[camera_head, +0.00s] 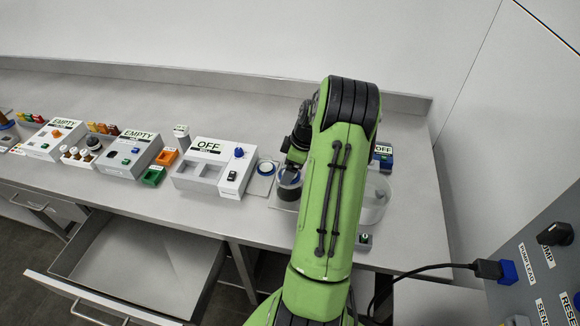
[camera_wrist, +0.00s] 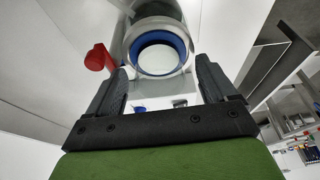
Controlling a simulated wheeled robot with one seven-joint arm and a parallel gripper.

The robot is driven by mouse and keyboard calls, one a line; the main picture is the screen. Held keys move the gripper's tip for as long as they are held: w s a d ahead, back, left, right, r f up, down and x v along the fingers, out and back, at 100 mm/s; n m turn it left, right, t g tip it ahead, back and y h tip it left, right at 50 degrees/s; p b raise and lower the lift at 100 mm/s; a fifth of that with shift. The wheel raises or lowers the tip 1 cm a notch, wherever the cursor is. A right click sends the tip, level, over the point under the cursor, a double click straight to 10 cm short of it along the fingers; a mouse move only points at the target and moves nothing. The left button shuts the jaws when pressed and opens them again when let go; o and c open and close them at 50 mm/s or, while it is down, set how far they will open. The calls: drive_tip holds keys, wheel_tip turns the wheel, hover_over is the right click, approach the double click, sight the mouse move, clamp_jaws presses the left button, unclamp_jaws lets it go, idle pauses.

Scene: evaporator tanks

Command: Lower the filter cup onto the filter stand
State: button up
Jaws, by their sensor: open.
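A round cup-like part with a blue ring and a pale centre (camera_wrist: 158,52) faces me in the wrist view, just beyond the fingertips. I take it for the filter cup, but cannot be sure. My gripper (camera_wrist: 163,66) is open, with one dark finger on each side below the ring and a gap between them. My arm hides the fingers there. I cannot make out the filter stand for certain.
A clear container (camera_head: 376,200) is partly hidden on the right. A red handle (camera_wrist: 98,57) is close to the left finger. An open drawer (camera_head: 140,262) juts out in front.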

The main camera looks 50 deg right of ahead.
drive_tip(key=shift+r, duration=0.1)
drive_tip(key=p+v, duration=0.2)
drive_tip(key=v, duration=1.3)
drive_tip(key=shift+s+r, duration=0.2)
drive_tip(key=shift+r, duration=0.05)
